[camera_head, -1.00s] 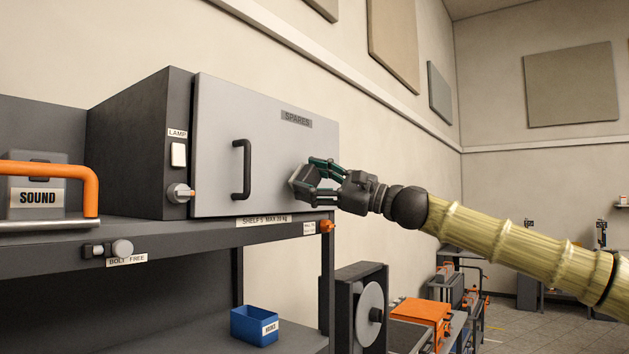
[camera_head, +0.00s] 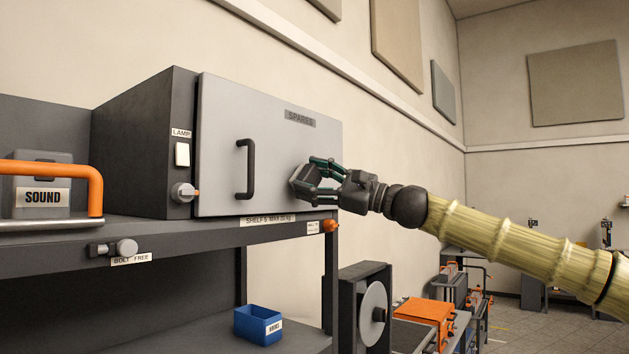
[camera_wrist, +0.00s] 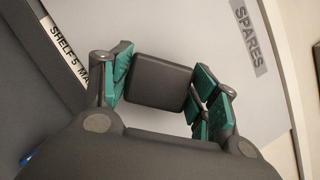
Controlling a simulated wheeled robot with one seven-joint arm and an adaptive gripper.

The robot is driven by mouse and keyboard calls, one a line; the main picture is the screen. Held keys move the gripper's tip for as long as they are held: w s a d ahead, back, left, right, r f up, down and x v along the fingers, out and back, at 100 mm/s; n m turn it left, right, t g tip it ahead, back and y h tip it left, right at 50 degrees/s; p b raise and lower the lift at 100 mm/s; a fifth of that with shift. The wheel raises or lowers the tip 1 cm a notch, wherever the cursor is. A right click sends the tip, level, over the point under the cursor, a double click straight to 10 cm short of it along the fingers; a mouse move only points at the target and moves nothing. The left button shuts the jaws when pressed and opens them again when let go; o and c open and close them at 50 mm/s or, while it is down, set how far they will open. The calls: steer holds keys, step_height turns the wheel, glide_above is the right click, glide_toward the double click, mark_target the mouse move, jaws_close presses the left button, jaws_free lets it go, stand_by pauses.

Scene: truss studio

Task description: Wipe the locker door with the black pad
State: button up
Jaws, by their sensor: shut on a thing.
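The locker door (camera_head: 271,160) is a light grey panel labelled SPARES with a black bar handle (camera_head: 246,169). It is closed or nearly so on the dark locker box. My gripper (camera_head: 312,184) is at the door's right part, right of the handle. It is shut on the black pad (camera_head: 302,182), a dark block held between the green-lined fingers. The black pad also shows in the wrist view (camera_wrist: 158,80), with the locker door (camera_wrist: 205,35) behind it. I cannot tell whether the pad touches the door.
The locker stands on a dark shelf (camera_head: 150,238). A lamp switch (camera_head: 182,154) and a knob (camera_head: 183,193) are on its side. A blue bin (camera_head: 258,324) sits on the lower shelf. Open room lies to the right.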

mark_target(321, 180)
steer(key=shift+w+a, duration=0.3)
steer(key=shift+a, duration=0.15)
steer(key=shift+d, duration=0.1)
steer(key=shift+w+d+p, duration=0.3)
steer(key=shift+w+d, duration=0.4)
steer(key=shift+w, duration=0.2)
steer(key=shift+w+d+p, duration=0.25)
steer(key=shift+w+d, duration=0.4)
steer(key=shift+w, duration=0.2)
steer(key=w+d, duration=0.1)
steer(key=w+p, duration=0.1)
steer(key=w, duration=0.1)
steer(key=shift+d, duration=0.4)
steer(key=shift+s, duration=0.15)
